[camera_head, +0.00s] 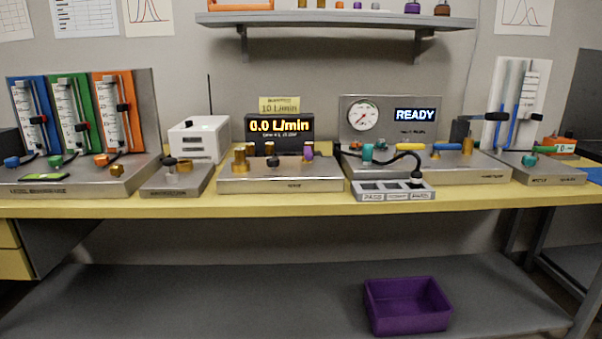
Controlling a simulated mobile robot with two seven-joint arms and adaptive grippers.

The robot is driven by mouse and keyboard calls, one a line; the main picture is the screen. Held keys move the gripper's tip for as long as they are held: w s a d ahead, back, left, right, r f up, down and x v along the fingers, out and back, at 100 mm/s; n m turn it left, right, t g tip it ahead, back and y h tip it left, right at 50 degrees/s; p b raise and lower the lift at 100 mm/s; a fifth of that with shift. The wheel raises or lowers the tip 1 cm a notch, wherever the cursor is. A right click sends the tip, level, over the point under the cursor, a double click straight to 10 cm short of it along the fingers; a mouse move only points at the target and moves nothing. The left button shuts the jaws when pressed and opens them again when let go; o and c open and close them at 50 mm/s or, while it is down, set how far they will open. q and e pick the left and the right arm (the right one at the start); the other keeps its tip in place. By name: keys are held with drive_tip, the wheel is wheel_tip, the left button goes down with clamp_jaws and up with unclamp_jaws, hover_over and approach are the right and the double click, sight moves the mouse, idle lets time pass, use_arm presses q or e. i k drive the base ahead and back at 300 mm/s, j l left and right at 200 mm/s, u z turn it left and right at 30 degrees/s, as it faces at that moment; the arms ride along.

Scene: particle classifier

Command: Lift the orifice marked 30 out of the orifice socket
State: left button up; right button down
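No marking 30 is legible in the head view, so I cannot tell which part is the orifice marked 30. Several small brass pieces (239,160) and a purple-topped piece (308,151) stand upright on the low metal block (280,184) at the middle of the bench. Another brass piece (184,166) sits on the smaller metal block (176,182) to its left, beside a black knob. I cannot tell which of these blocks holds the orifice socket. Neither of my grippers is in view.
Flowmeter panels (75,113) stand at the left. A gauge panel (377,114) reading READY stands right of centre, with a labelled sorting tray (393,196) in front. A wall shelf (335,20) hangs above. A purple bin (407,306) sits on the lower shelf.

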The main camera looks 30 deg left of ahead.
sight(240, 152)
drive_tip(key=u, duration=1.25)
drive_tip(key=z, duration=0.1)
